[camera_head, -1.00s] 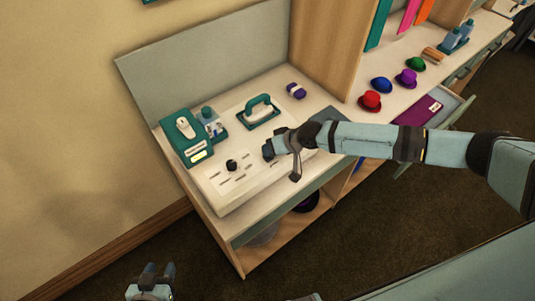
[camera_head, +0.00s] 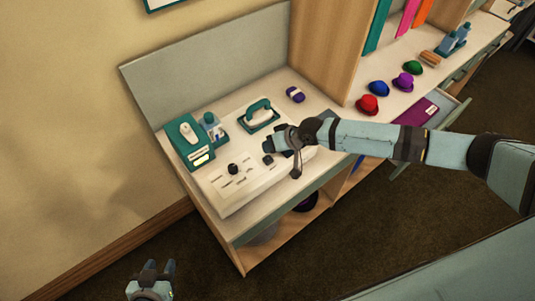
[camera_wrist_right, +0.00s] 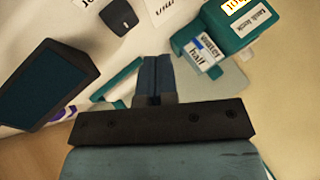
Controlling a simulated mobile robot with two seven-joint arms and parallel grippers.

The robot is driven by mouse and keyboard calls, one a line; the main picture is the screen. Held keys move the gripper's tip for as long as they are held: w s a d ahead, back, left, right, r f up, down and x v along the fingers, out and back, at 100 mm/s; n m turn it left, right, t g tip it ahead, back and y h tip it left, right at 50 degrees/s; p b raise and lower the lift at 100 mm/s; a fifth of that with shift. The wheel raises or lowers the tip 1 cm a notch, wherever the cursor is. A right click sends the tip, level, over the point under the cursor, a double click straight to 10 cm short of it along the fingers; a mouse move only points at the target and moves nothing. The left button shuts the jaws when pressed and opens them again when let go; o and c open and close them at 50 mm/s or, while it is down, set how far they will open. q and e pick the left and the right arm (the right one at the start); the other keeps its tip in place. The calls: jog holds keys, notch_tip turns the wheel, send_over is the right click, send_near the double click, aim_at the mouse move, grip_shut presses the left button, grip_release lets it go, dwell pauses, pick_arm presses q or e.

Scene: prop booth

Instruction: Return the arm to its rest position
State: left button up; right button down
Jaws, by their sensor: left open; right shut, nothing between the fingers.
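My right gripper (camera_head: 270,146) is shut and empty. It hangs just above the right part of the white panel (camera_head: 226,199) on the counter, above a small dark knob (camera_head: 268,160). In the right wrist view its two fingers (camera_wrist_right: 156,62) are pressed together with nothing between them, and a dark knob (camera_wrist_right: 123,17) shows past them. My right arm stretches across from the right edge of the head view. My left gripper (camera_head: 158,268) is open and empty, low at the left over the floor, apart from the counter.
A teal box (camera_head: 187,144), a small bottle holder (camera_head: 212,127), a teal-handled block (camera_head: 260,116) and a purple item (camera_head: 295,94) stand on the counter. A wooden divider (camera_head: 322,52) rises behind my right arm. Coloured hats (camera_head: 368,105) line the shelf. The floor in front is clear.

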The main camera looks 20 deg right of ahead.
notch_tip(320, 180, up, 2)
jog(key=shift+r+p, duration=0.25)
jog(key=shift+p, duration=0.45)
pick_arm(q)
notch_tip(320, 180, up, 2)
pick_arm(e)
jog(key=shift+f, duration=0.1)
